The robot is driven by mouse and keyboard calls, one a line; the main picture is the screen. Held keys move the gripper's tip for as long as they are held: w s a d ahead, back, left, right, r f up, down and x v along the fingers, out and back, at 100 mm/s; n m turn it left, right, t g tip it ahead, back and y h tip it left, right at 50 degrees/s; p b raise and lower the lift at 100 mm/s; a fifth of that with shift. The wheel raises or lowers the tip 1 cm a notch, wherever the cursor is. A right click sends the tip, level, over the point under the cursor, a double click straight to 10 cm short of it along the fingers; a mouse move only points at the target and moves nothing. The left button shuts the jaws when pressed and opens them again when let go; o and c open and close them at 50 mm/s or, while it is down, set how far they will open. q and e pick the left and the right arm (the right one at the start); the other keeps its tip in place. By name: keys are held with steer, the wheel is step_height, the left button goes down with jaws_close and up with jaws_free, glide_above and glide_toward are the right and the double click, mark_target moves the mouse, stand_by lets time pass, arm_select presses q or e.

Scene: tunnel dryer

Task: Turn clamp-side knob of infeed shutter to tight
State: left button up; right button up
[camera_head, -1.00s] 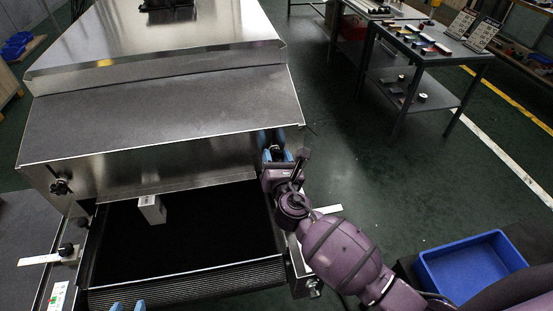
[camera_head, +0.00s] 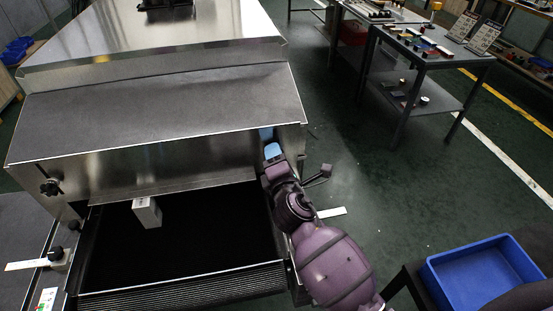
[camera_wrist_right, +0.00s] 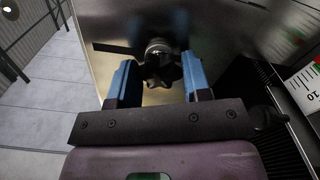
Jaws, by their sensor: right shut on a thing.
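The infeed shutter (camera_head: 170,165) is a steel plate above the dark belt at the dryer's mouth. A black star-shaped knob (camera_wrist_right: 163,70) with a metal centre sits at a slot in the steel side, in the right wrist view. My right gripper (camera_head: 270,143) is at the right end of the shutter in the head view, where it hides this knob. In the right wrist view its blue fingers stand on either side of the knob, shut on it. Another black knob (camera_head: 50,187) shows at the shutter's left end. My left gripper is out of view.
A small white block (camera_head: 147,212) stands on the black belt (camera_head: 200,240). A second knob with a white strip (camera_head: 25,265) is at lower left. A scale (camera_wrist_right: 303,85) shows in the right wrist view. A blue bin (camera_head: 480,275) and a table (camera_head: 425,55) stand at right.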

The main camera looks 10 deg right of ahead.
steer(key=shift+m+b, duration=0.35)
steer(key=shift+m, duration=3.75)
steer(key=o, duration=0.9)
steer(key=shift+s, duration=0.1)
steer(key=s, duration=1)
steer(key=shift+s, duration=0.35)
